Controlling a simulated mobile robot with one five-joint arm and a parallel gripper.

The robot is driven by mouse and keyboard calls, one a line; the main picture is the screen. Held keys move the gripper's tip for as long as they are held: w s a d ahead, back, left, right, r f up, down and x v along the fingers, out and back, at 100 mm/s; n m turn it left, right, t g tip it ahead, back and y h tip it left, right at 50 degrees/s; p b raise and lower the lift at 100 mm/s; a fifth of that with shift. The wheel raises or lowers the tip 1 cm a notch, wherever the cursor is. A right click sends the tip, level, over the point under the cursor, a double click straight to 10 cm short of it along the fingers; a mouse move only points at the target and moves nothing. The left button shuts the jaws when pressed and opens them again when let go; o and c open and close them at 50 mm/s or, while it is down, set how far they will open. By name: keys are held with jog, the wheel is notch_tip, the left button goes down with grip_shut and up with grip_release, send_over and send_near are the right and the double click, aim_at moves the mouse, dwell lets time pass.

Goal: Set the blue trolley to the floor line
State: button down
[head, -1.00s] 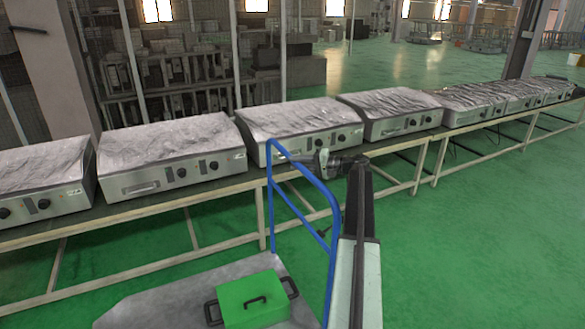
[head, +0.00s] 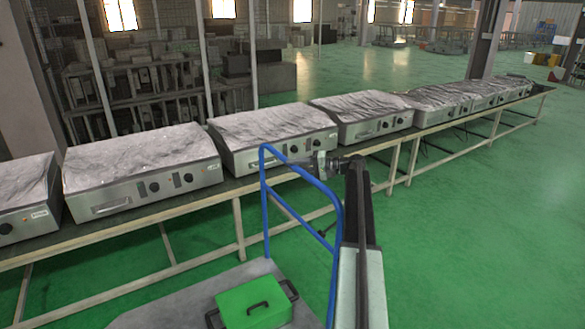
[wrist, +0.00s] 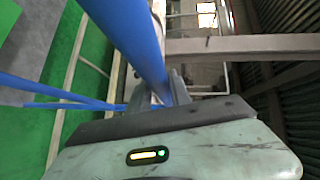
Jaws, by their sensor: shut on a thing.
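The blue trolley has a blue tube handle (head: 328,200) and a grey flat deck (head: 180,308). A green box (head: 255,304) with black handles sits on the deck. My gripper (head: 318,166) is shut on the trolley's handle near its upper bend. In the wrist view the blue tube (wrist: 130,40) runs down between the gripper fingers (wrist: 172,92). My arm hides part of the floor on the right of the trolley. The floor line cannot be made out in these views.
A long workbench (head: 235,190) carries several silver heating units (head: 140,172) just beyond the trolley. The green floor (head: 480,220) is open to the right. Shelving with grey boxes stands behind the bench.

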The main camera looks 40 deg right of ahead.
jog(key=c, duration=1.2)
grip_release()
jog(key=shift+w+a, duration=0.15)
jog(key=shift+a, duration=0.1)
jog(key=p+v, duration=0.1)
jog(key=v, duration=0.7)
